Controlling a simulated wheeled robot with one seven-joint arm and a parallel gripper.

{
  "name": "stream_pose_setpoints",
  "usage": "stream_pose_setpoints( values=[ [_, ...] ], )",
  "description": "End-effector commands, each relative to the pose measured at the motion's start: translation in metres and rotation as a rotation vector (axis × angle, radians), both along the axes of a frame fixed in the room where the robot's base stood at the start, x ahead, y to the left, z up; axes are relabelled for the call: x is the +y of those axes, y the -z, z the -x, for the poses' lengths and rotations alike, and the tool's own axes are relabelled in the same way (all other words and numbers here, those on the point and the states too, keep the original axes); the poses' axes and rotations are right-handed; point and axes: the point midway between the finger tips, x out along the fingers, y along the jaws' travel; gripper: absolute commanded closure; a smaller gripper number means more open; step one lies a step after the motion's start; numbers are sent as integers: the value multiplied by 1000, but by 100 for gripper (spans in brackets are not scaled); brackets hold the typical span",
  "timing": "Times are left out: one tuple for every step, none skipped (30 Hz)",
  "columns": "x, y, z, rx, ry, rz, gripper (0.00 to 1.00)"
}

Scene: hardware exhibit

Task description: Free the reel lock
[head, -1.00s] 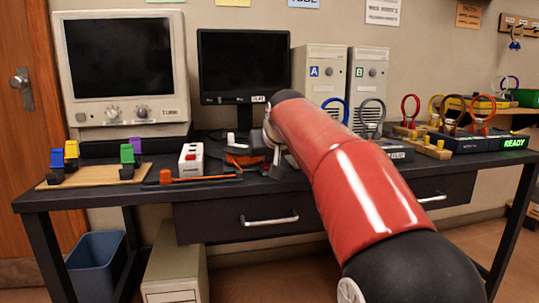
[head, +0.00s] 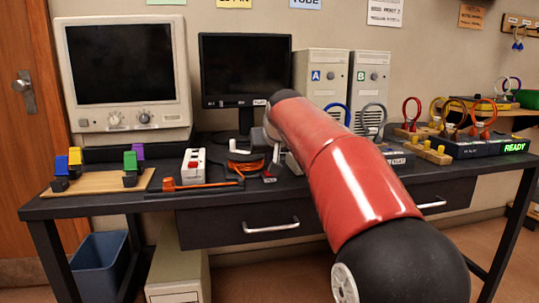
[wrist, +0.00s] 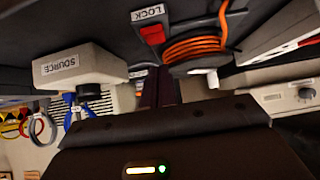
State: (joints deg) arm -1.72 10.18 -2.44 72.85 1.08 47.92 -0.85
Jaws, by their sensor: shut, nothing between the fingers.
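The cable reel (head: 246,164), wound with orange cable, sits on the dark bench in front of the black monitor. It also shows in the wrist view (wrist: 195,45). The red reel lock (wrist: 152,34) is beside the reel, next to a white LOCK label (wrist: 148,13). In the head view it is a small red spot (head: 269,177) right of the reel. I cannot tell its lock position. My gripper (wrist: 158,80) is shut and empty, apart from the lock in the wrist picture. In the head view my red arm mostly hides my gripper.
A pale SOURCE box (wrist: 80,68) stands near the gripper in the wrist view. A white box with red buttons (head: 193,165) and an orange-ended bar (head: 200,184) are left of the reel. Towers A (head: 320,80) and B (head: 369,85) stand behind.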

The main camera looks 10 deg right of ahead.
Motion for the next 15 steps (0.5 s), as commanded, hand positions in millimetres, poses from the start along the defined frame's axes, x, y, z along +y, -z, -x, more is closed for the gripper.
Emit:
stream_pose_setpoints(
  values=[
    [0,-17,0,-1,0,0,100],
    [0,-23,0,-1,0,0,100],
    [0,-31,1,-1,0,0,100],
    [0,-36,1,-1,0,0,100],
    [0,-37,8,-5,0,0,100],
    [0,-44,15,-5,0,0,100],
    [0,-50,20,-5,0,0,100],
    [0,-55,24,-5,0,0,100],
    [0,-62,30,-4,0,0,100],
    [0,-67,34,-3,0,0,100],
    [0,-72,38,-4,0,0,100],
    [0,-78,42,-3,0,0,100],
    [0,-81,45,-3,0,0,100],
    [0,-85,48,-2,0,0,100],
    [0,-89,52,-1,0,0,100]
  ],
)
